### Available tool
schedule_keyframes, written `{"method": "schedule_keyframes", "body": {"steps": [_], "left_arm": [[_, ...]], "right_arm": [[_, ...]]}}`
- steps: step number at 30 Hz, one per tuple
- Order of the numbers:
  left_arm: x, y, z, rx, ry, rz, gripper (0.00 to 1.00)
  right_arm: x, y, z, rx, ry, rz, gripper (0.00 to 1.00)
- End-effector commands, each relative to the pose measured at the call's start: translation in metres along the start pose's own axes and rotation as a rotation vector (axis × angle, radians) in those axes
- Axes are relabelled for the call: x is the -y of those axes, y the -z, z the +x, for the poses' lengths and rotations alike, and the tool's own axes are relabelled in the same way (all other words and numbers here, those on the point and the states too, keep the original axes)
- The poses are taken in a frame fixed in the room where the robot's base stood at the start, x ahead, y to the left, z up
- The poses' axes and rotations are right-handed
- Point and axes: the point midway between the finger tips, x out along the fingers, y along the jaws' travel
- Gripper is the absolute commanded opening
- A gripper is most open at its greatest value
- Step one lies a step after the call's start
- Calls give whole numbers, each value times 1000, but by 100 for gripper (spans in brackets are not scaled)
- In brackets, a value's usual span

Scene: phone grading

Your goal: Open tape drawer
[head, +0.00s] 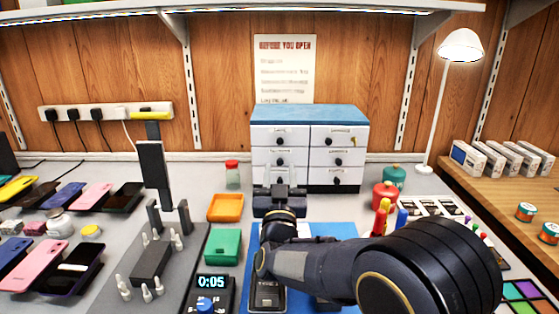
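A white drawer cabinet (345,157) with a blue top stands at the back against the wall. It has two columns of drawers with dark round knobs. The labels are too small to read, so I cannot tell which is the tape drawer. The drawers that show fully look shut. My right gripper (280,186) is in front of the bottom left drawer, pointing at the cabinet, and hides much of that drawer and its knob. I cannot tell whether its fingers are apart or closed on the knob. My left gripper is not in view.
An orange tray (225,207) and a green tray (222,246) lie left of my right arm. A red-capped jar (232,174) stands left of the cabinet. Red (385,193) and green (393,177) containers stand to its right. Phones (90,197) cover the left side.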

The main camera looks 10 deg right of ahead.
Motion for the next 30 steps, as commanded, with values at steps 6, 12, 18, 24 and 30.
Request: {"method": "schedule_keyframes", "body": {"steps": [6, 12, 18, 24, 30], "left_arm": [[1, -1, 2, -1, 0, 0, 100], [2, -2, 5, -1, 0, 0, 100], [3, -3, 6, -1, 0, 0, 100], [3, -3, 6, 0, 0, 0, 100], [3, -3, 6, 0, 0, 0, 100]], "right_arm": [[1, -8, 21, -15, -5, -7, 39], [1, -25, 61, -14, -4, -8, 39], [1, -40, 100, -13, -3, -6, 39], [1, -43, 128, -13, -2, -5, 39], [1, -44, 140, -10, -1, -5, 39]]}}
